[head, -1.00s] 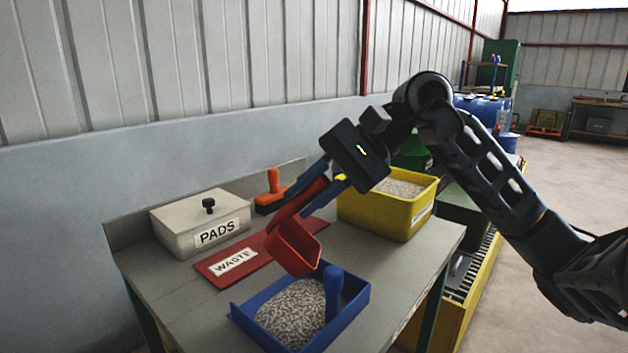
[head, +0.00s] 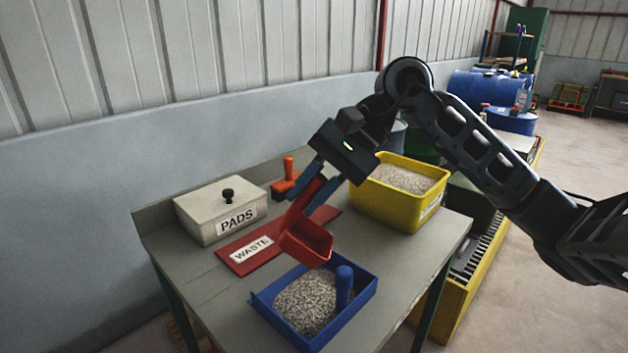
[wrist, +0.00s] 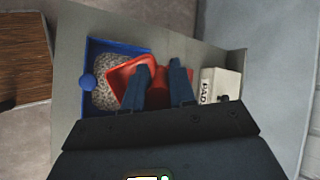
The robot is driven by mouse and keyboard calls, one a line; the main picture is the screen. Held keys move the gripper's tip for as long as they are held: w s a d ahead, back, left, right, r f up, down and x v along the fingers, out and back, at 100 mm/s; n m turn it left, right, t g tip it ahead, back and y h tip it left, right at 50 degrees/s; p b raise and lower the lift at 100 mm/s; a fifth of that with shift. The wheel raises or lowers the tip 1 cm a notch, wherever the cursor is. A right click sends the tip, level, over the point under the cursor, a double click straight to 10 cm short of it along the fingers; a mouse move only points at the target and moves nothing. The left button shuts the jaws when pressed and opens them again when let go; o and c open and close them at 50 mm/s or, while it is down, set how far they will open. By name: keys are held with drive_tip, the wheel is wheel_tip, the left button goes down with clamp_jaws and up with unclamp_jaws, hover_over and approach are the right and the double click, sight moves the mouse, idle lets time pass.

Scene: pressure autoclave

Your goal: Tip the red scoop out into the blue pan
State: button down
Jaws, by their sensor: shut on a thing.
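My gripper (head: 318,193) is shut on the handle of the red scoop (head: 306,243). The scoop hangs tilted, bowl downward, near the far edge of the blue pan (head: 262,306). In the wrist view the scoop (wrist: 122,72) overlaps the near side of the pan (wrist: 100,42), between the pan and my fingers (wrist: 160,88). I see no pellets in the scoop, but cannot see all of its inside. The pan holds a bed of grey pellets (head: 305,304). A blue upright knob (head: 344,287) stands at its right side.
A red WASTE mat (head: 238,262) lies behind the scoop. The cream PADS box (head: 200,222) stands at the left, with an orange-handled tool (head: 288,178) behind. A yellow bin (head: 385,210) of pellets stands right. The table (head: 215,305) is clear left of the pan.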

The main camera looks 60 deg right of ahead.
drive_tip(key=shift+w+a+r+g+h+p, duration=0.25)
drive_tip(key=shift+w+r+g+p, duration=0.45)
drive_tip(key=shift+p, duration=1.95)
drive_tip(key=w, duration=0.1)
drive_tip(key=g, duration=0.1)
drive_tip(key=w+g+h+p, duration=0.1)
drive_tip(key=shift+w+a+r+m, duration=0.1)
drive_tip(key=shift+w+a+m, duration=0.15)
drive_tip(key=shift+w+m, duration=0.15)
drive_tip(key=shift+w+a+m+g+h, duration=0.15)
drive_tip(key=shift+w+g, duration=0.4)
drive_tip(key=shift+g, duration=0.15)
drive_tip(key=shift+w+a+m+g+h, duration=0.1)
drive_tip(key=shift+w+a+m+g, duration=0.05)
drive_tip(key=shift+w+g, duration=0.45)
drive_tip(key=shift+s, duration=0.1)
drive_tip(key=shift+s, duration=0.1)
